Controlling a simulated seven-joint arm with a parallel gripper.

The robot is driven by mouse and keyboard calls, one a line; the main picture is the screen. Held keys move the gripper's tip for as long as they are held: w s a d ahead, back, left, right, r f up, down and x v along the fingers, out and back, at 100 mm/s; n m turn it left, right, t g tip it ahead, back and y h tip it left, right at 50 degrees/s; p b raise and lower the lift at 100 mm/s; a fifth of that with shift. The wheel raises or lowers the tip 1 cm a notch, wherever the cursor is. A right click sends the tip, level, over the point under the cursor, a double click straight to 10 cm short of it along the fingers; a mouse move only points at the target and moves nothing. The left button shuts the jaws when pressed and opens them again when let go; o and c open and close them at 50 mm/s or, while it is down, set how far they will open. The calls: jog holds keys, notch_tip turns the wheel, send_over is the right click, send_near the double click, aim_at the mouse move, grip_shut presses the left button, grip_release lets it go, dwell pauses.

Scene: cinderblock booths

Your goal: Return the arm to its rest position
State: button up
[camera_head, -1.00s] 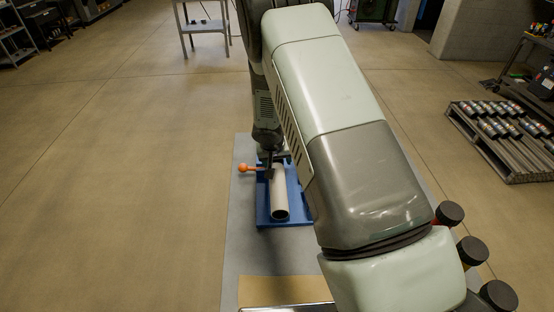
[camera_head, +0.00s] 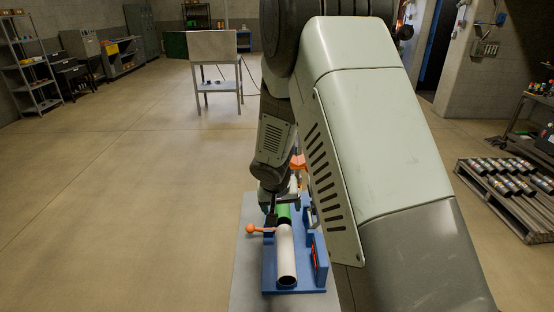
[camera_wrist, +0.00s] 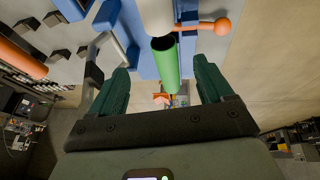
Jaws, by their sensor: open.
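My gripper (camera_head: 281,203) is at the far end of a blue fixture in the head view. In the wrist view its two dark green fingers (camera_wrist: 163,75) stand wide apart with nothing clamped. A green tube (camera_wrist: 164,68) appears between the fingers in that view, apart from both, its open dark end showing. In the head view the green tube (camera_head: 284,213) lies in line with a white tube (camera_head: 286,255) on the blue fixture (camera_head: 309,289). My arm covers the right part of the view and some of the fixture's surroundings.
An orange ball handle (camera_head: 250,229) sticks out left of the fixture; it also shows in the wrist view (camera_wrist: 222,26). A grey stand (camera_head: 216,88) is behind. A pallet of cylinders (camera_head: 510,190) lies at the right. The floor left is clear.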

jog(key=s+d+r, duration=0.2)
jog(key=s+r, duration=0.1)
jog(key=r, duration=0.4)
jog(key=s+d+r+m, duration=0.1)
jog(key=s+d+r, duration=0.2)
jog(key=r, duration=0.4)
jog(key=s+d+r, duration=0.2)
jog(key=s+r, duration=0.1)
jog(key=r, duration=0.4)
jog(key=s+r, duration=0.4)
jog(key=s, duration=0.7)
jog(key=s+d+r+n+t+y, duration=0.1)
jog(key=s+r, duration=0.3)
jog(key=s, duration=0.7)
jog(key=shift+s+d, duration=0.15)
jog(key=shift+d, duration=0.15)
